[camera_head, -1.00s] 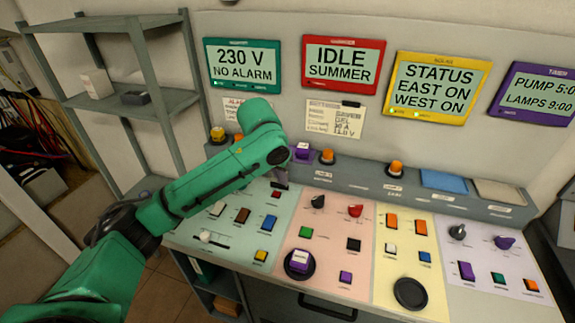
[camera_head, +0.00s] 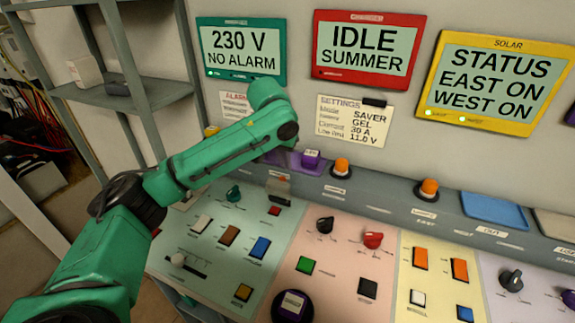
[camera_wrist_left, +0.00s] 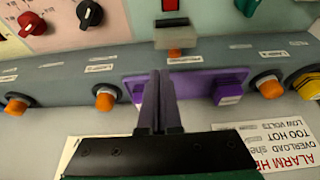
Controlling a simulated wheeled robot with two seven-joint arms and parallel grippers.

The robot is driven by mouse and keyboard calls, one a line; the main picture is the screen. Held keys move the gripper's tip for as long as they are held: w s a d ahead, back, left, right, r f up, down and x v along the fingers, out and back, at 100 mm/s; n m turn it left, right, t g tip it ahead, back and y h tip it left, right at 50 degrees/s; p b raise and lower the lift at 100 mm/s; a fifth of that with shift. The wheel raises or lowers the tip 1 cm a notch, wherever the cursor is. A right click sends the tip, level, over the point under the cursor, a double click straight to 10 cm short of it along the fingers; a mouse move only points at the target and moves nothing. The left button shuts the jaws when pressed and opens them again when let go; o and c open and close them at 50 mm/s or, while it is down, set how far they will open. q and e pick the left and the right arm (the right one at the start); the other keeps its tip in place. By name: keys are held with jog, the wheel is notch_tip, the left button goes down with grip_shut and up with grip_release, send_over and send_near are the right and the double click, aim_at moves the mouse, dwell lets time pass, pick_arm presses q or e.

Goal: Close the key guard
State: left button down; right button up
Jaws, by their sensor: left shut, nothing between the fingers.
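My left gripper (camera_wrist_left: 162,85) is shut and empty in the left wrist view, its fingers pointing at the raised ledge of the console. In the head view its fingertips are mostly hidden behind my green left arm. A small grey flap-like piece with orange by it (camera_head: 278,187) stands at the ledge's front; it may be the key guard, though its label is unreadable. It also shows as a grey piece (camera_wrist_left: 176,37) just beyond the fingertips. A purple plate (camera_wrist_left: 193,84) with a purple block lies behind the fingers. I cannot tell whether anything touches. My right gripper is out of view.
Orange buttons (camera_head: 341,166) stand along the ledge, with a blue panel (camera_head: 495,210) to the right. Coloured switches and a red knob (camera_head: 373,240) fill the sloping console. Display screens (camera_head: 367,52) hang on the wall behind. A grey shelf (camera_head: 125,95) stands at left.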

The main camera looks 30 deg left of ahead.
pick_arm(q)
jog(key=p+x, duration=0.1)
jog(key=x, duration=0.5)
jog(key=shift+f, duration=0.2)
jog(key=shift+w+f, duration=0.25)
jog(key=shift+f, duration=0.35)
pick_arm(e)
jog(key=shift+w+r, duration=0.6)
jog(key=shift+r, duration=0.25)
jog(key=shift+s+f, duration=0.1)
